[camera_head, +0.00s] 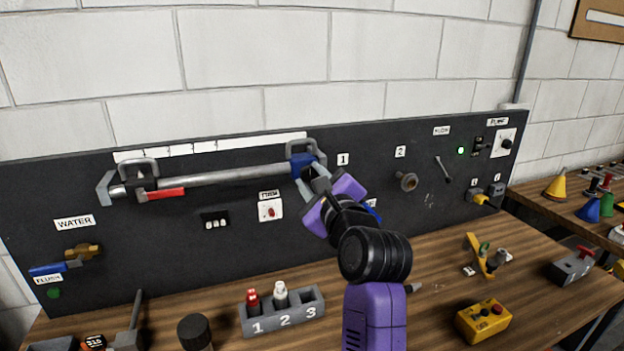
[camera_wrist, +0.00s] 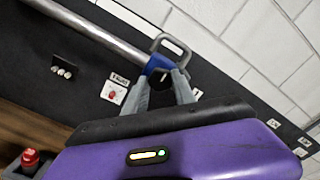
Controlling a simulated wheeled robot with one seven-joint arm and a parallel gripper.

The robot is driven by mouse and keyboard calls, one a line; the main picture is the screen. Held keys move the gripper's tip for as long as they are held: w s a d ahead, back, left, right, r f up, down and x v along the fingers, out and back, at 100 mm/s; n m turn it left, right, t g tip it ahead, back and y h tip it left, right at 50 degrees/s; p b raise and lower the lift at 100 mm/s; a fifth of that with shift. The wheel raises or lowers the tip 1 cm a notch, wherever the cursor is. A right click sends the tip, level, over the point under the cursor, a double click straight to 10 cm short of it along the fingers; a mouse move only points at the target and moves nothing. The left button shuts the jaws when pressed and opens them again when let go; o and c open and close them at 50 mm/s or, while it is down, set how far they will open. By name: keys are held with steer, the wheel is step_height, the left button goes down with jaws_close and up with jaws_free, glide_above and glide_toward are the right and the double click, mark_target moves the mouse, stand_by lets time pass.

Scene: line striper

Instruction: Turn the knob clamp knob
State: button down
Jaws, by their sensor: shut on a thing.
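A silver bar (camera_head: 225,178) runs along the black panel. A blue clamp (camera_head: 301,160) with a grey handle loop sits at its right end; the clamp also shows in the wrist view (camera_wrist: 159,62). The dark clamp knob (camera_wrist: 163,76) is on the clamp's front, between the fingertips. My gripper (camera_head: 313,180) reaches up to the clamp from the lower right. In the wrist view my gripper (camera_wrist: 163,84) has its grey fingers closed on the knob from both sides. In the head view the fingers hide the knob.
A red lever (camera_head: 166,193) hangs from the bar's left part. A red button plate (camera_head: 270,209) and a black switch plate (camera_head: 214,220) are left of my gripper. A numbered holder (camera_head: 283,318) with bottles and a yellow box (camera_head: 483,319) stand on the wooden bench.

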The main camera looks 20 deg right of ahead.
steer(key=c, duration=1)
jaws_free()
steer(key=s+b, duration=0.2)
steer(key=s, duration=0.5)
steer(key=shift+s, duration=0.4)
